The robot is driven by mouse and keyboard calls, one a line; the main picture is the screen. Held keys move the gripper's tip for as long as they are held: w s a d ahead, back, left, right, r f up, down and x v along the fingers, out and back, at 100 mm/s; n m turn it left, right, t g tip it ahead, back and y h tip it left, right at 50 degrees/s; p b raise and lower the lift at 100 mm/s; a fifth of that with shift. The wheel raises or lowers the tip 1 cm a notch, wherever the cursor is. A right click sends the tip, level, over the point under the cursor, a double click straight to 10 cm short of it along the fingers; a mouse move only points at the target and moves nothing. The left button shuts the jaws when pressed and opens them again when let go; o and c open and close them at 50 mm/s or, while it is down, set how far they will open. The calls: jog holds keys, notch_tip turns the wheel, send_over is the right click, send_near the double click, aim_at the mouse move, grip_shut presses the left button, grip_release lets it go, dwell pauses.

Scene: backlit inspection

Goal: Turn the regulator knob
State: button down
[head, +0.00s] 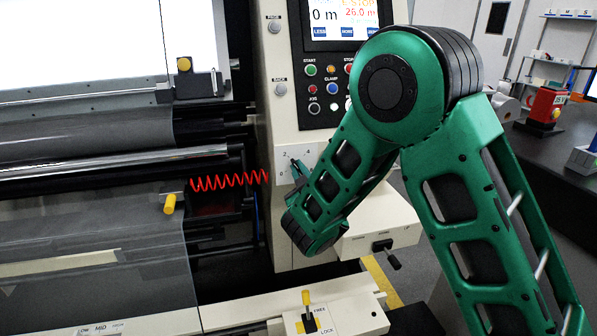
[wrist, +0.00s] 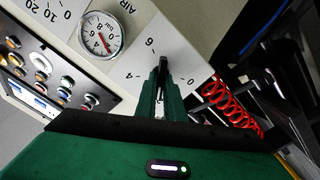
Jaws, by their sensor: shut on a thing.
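The regulator's white dial plate (wrist: 180,68), marked 0, 4 and 6, fills the upper middle of the wrist view. It also shows in the head view (head: 284,170), partly behind my arm. The regulator knob (wrist: 162,63) is a narrow black piece at the centre of the plate. My gripper (wrist: 158,85) is shut on it, with its green fingers pointing straight at the plate. The fingers cover most of the knob, so its pointer setting cannot be read.
A round air gauge (wrist: 102,36) with a red needle sits beside the plate. A coiled red hose (head: 228,181) runs left of the panel. The button panel (head: 325,90) is above. A black-handled box (head: 378,235) and a yellow-tipped lever (head: 307,308) lie below.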

jog(key=n, duration=0.3)
jog(key=shift+d+f+n, duration=0.1)
jog(key=shift+f+n, duration=0.2)
jog(key=shift+n, duration=0.1)
jog(key=n, duration=0.4)
jog(key=shift+f+n, duration=0.1)
jog(key=shift+n, duration=0.2)
jog(key=n, duration=0.8)
jog(key=shift+f, duration=0.2)
jog(key=shift+n, duration=0.4)
jog(key=shift+d, duration=0.1)
jog(key=c, duration=2)
grip_release()
jog(key=shift+o, duration=0.7)
jog(key=shift+r, duration=0.15)
jog(key=shift+s, duration=0.1)
